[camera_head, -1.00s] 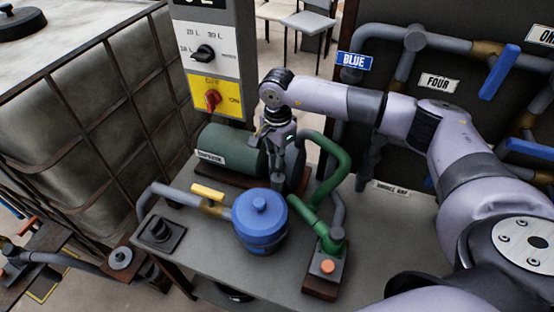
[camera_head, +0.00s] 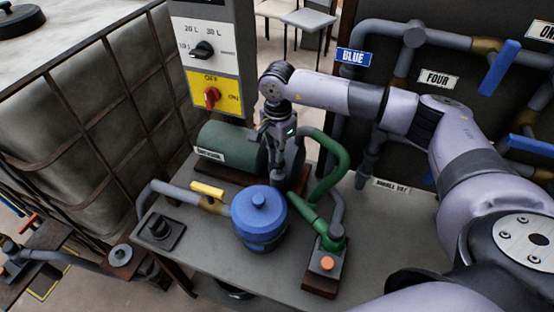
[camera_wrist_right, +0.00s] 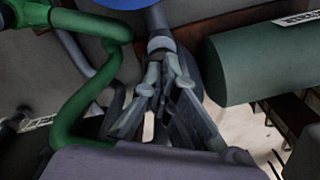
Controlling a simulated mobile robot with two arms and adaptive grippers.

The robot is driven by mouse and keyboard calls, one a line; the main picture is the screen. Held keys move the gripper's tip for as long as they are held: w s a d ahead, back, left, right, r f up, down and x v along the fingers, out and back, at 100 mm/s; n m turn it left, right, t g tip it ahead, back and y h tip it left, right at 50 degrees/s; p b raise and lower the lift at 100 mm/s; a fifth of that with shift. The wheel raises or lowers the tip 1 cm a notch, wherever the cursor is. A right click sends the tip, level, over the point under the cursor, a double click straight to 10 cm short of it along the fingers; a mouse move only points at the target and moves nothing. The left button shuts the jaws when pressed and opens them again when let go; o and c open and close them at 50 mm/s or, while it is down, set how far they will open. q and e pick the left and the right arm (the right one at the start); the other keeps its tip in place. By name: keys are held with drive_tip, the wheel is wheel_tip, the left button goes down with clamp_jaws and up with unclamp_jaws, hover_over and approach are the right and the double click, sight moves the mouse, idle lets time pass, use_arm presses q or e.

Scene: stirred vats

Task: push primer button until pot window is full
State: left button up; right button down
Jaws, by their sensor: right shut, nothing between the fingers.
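An orange button (camera_head: 327,263) sits on a small dark block at the front right of the grey bench; I take it as the primer button. The blue pot (camera_head: 259,218) with a domed lid stands left of it. A window on the pot is too small to read, so its fill cannot be told. My right gripper (camera_head: 277,183) points down, shut and empty, behind the pot, between the green motor cylinder and the green pipe. It is well apart from the button. The pot's blue edge shows at the top of the wrist view (camera_wrist_right: 115,3). My left gripper is not seen.
The green cylinder (camera_head: 230,146) and green pipe (camera_head: 334,165) flank the gripper. A yellow-handled valve (camera_head: 207,190) is left of the pot. A control panel with a red switch (camera_head: 211,97) stands behind. Bare bench top (camera_head: 205,247) lies in front.

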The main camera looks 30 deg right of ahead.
drive_tip(key=shift+a+f+b, duration=0.15)
drive_tip(key=shift+f+b, duration=0.4)
drive_tip(key=shift+f, duration=0.3)
drive_tip(key=shift+a+f+b, duration=0.15)
drive_tip(key=shift+f+b, duration=0.4)
drive_tip(key=shift+f, duration=0.25)
drive_tip(key=shift+d+r+p, duration=0.15)
drive_tip(key=shift+r+p, duration=0.45)
drive_tip(key=shift+r, duration=0.5)
drive_tip(key=shift+d+r+p, duration=0.15)
drive_tip(key=shift+r+p, duration=0.4)
drive_tip(key=shift+r, duration=0.55)
drive_tip(key=shift+w+r, duration=0.1)
drive_tip(key=shift+r, duration=0.2)
drive_tip(key=shift+w+r+p, duration=0.1)
drive_tip(key=shift+r+p, duration=0.85)
drive_tip(key=shift+r, duration=0.55)
wheel_tip(320, 180, up, 2)
drive_tip(key=shift+w+d+r+p, duration=0.1)
drive_tip(key=shift+d+r+p, duration=0.05)
drive_tip(key=shift+p, duration=0.4)
